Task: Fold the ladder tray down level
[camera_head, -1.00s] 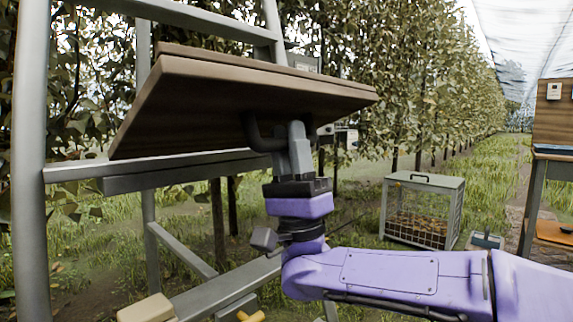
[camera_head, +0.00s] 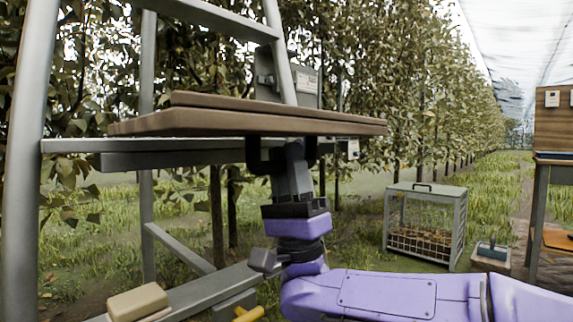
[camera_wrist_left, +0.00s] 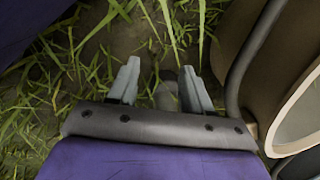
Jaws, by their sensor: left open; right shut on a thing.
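The brown ladder tray (camera_head: 235,123) lies nearly level across the grey ladder (camera_head: 30,160) in the head view, seen almost edge-on. A dark handle (camera_head: 254,157) hangs under its front side. My right gripper (camera_head: 293,150) is below the tray, pointing up, shut on that handle; its fingertips are partly hidden by the handle and tray. My left gripper (camera_wrist_left: 155,85) shows only in the left wrist view, open and empty over grass.
A wire-sided crate (camera_head: 425,225) stands on the grass at right, beside a small box (camera_head: 490,255). A wooden stand (camera_head: 553,125) is at the far right. A tan block (camera_head: 138,302) and a yellow handle (camera_head: 248,314) are low at left. Trees line the back.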

